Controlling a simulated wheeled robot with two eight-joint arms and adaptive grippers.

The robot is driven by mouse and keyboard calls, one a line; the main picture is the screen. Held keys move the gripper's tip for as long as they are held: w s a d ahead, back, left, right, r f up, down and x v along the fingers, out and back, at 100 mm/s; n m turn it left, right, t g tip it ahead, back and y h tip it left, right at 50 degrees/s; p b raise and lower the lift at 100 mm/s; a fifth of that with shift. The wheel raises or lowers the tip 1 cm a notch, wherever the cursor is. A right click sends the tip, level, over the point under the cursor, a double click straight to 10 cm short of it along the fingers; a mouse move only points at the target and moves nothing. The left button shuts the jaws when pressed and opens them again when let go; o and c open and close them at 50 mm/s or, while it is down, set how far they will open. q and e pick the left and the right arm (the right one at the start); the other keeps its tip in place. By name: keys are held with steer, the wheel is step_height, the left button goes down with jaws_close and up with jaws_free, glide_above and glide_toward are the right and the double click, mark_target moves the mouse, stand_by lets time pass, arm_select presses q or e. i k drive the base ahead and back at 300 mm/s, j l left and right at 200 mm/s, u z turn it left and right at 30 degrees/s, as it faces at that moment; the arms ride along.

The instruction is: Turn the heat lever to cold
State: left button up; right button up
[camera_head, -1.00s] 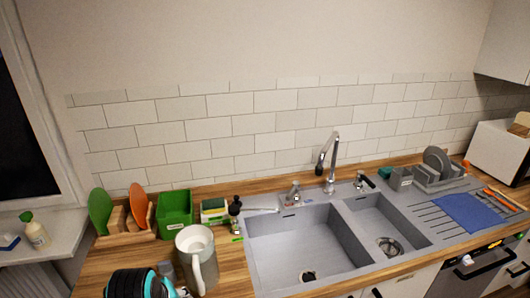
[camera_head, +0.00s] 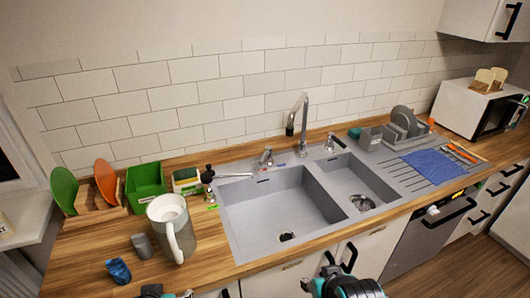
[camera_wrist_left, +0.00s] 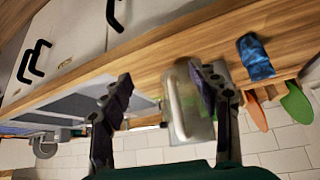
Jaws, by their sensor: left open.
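A small metal lever (camera_head: 266,157) stands on the sink's back rim, left of the tall faucet (camera_head: 301,122), with red and blue marks beside its base. A second, dark-handled lever (camera_head: 332,143) stands right of the faucet. I cannot tell the first lever's exact angle. My left gripper (camera_head: 166,292) shows only at the bottom edge of the head view, well in front of the levers. In the left wrist view the left gripper (camera_wrist_left: 165,95) is open and empty, its fingers wide apart. My right gripper (camera_head: 345,286) is at the bottom edge; its jaws are unclear.
A green box (camera_head: 146,188) and a sponge holder (camera_head: 187,181) stand behind. The sink basins look empty.

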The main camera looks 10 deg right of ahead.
mark_target(268, 149)
steer(key=i+l+z, duration=0.1)
steer(key=z, duration=0.3)
steer(key=i+z, duration=0.1)
steer(key=z, duration=0.25)
steer(key=i+z, duration=0.15)
steer(key=z, duration=0.25)
